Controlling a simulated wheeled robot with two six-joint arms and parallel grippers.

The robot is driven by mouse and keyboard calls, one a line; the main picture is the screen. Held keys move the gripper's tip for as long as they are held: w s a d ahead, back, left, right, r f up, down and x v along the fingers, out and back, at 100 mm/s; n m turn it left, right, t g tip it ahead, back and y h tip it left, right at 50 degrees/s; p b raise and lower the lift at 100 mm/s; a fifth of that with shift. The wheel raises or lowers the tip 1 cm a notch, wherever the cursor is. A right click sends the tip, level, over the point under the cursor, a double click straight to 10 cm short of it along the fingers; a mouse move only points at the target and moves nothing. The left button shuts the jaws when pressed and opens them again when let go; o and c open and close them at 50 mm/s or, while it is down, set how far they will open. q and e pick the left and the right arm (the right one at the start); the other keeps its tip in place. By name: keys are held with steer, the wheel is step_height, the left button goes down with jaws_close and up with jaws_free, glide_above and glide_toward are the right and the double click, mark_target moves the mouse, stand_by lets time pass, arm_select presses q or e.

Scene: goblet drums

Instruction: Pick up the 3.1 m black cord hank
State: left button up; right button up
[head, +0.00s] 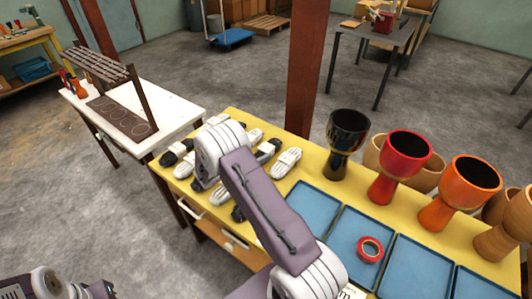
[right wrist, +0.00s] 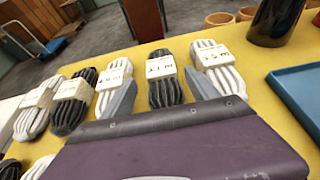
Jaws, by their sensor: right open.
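Several cord hanks, black or white with white paper bands, lie in rows on the yellow table. In the right wrist view a black hank (right wrist: 165,80) lies in the middle of the back row; its band text is upside down and seems to read 3.1 M. My left gripper is not in view.
Another black hank (right wrist: 72,100) lies farther left. A black goblet drum (head: 347,143), a red drum (head: 404,165) and an orange drum (head: 458,190) stand to the right. Blue trays (head: 312,206) line the table's front; one holds a red tape roll (head: 369,249).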

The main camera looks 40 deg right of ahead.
mark_target(265, 149)
steer(key=x, duration=0.5)
steer(key=shift+d+r, duration=0.1)
steer(key=shift+d, duration=0.1)
steer(key=shift+a+r, duration=0.1)
steer(key=shift+c, duration=0.6)
steer(key=c, duration=1.3)
steer(key=shift+c, duration=0.2)
steer(key=shift+r, duration=0.1)
steer(key=shift+r, duration=0.35)
step_height(265, 149, up, 3)
steer(key=shift+r, duration=0.1)
steer(key=s+r, duration=0.7)
steer(key=s, duration=0.4)
steer(key=shift+s+d+p, duration=0.3)
steer(key=shift+s+p, duration=0.1)
